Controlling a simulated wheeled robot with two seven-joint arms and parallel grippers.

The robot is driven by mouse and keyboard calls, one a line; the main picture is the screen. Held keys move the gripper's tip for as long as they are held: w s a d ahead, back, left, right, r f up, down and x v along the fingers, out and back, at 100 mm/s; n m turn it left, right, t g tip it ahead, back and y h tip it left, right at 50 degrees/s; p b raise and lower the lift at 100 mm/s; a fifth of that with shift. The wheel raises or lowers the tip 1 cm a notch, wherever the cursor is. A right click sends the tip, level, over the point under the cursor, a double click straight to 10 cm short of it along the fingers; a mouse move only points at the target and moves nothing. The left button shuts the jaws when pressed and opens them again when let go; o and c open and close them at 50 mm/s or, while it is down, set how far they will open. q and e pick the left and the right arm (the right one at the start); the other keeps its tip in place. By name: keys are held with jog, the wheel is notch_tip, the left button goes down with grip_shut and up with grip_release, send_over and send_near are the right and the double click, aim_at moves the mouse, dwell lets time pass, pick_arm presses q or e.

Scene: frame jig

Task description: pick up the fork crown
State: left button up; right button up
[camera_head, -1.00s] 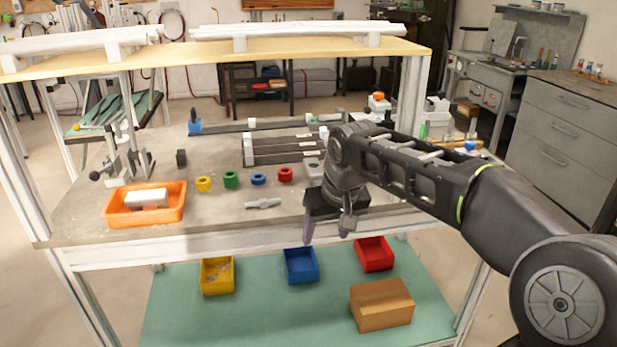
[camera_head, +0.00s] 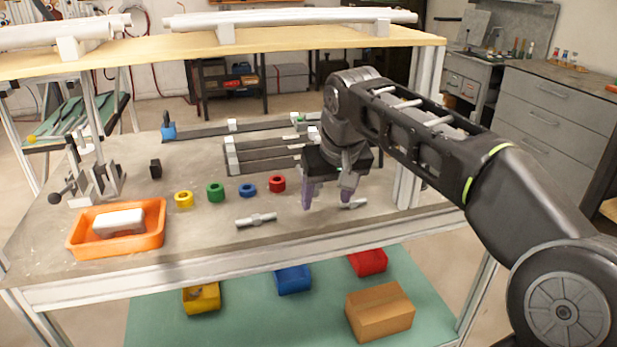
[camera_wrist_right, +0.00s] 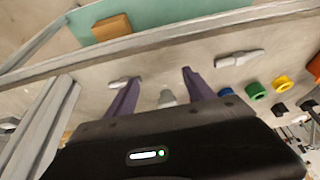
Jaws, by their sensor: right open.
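My right gripper (camera_head: 326,197) is open and points down over the front right of the bench; it also shows in the wrist view (camera_wrist_right: 161,76). Three grey metal parts lie near it, and I cannot tell for sure which is the fork crown. One stubby grey part (camera_wrist_right: 167,98) shows between the fingers in the wrist view, partly hidden by the gripper body. A second small part (camera_head: 352,203) lies beside the right fingertip. A longer stepped part (camera_head: 256,219) lies to the left. Nothing is visibly held. My left gripper is out of view.
Red (camera_head: 277,184), blue (camera_head: 248,190), green (camera_head: 215,192) and yellow (camera_head: 183,199) rings stand in a row. An orange tray (camera_head: 150,243) holds a white block at the left. Dark bars (camera_head: 265,162) lie behind. A bench post (camera_head: 408,188) stands close right of my gripper.

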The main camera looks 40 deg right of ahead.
aim_at(316, 189)
jog(key=w, duration=0.2)
jog(key=w+d, duration=0.2)
jog(key=w, duration=0.1)
jog(key=shift+w+p, duration=0.3)
jog(key=shift+w+d, duration=0.1)
jog(key=shift+w, duration=0.25)
jog(key=w, duration=0.1)
jog(key=w+d, duration=0.1)
jog(key=w, duration=0.2)
jog(key=shift+w+d+f+p, duration=0.15)
jog(key=shift+d+f+p, duration=0.15)
jog(key=shift+f+p, duration=0.05)
jog(key=shift+f, duration=0.25)
jog(key=shift+c, duration=0.4)
grip_shut()
